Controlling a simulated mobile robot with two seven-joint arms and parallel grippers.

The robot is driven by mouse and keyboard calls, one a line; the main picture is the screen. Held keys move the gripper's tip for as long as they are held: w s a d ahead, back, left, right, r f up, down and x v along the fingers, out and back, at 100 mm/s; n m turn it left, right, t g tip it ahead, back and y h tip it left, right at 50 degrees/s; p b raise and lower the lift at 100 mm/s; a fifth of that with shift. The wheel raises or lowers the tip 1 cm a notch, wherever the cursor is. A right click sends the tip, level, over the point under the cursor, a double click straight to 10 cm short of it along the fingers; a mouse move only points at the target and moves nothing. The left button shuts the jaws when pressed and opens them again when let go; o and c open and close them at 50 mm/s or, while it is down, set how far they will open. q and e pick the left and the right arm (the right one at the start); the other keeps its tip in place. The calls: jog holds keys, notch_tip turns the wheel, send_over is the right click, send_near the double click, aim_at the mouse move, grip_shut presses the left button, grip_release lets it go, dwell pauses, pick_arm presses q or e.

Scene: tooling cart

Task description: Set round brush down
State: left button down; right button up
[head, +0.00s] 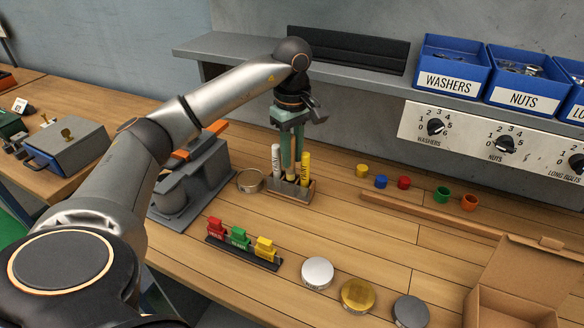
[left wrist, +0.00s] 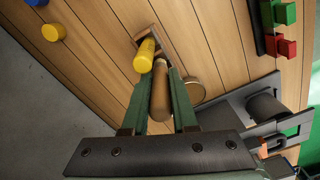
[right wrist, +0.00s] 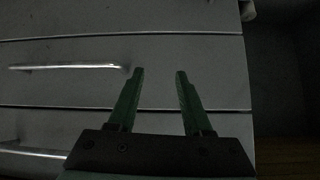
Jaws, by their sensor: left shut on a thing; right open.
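The round brush, of which a brown rounded handle (left wrist: 160,95) shows in the left wrist view, is between the fingers of my left gripper (head: 291,158). The gripper points down and is shut on it. In the head view the fingers mostly hide the brush, above a small wooden holder (head: 303,196). A white marker (head: 276,162) and a yellow marker (head: 305,168) stand upright there, on either side of the fingers. I cannot tell whether the brush's lower end touches the holder. My right gripper (right wrist: 158,98) is open and empty in front of grey drawers.
A round tin (head: 250,181) stands left of the holder, beside a grey stand (head: 190,185). Small coloured caps (head: 381,181) lie to the right. A rack (head: 243,253) with red, green and yellow blocks is in front. The shelf edge (head: 370,88) is behind the arm.

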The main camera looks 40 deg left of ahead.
aim_at(292, 168)
pick_arm(q)
jog(key=shift+f, duration=2)
jog(key=shift+f, duration=0.1)
jog(key=c, duration=0.7)
grip_release()
notch_tip(292, 168, up, 8)
jog(key=shift+f, duration=0.25)
jog(key=shift+r+p, duration=0.85)
jog(key=shift+r, duration=1.55)
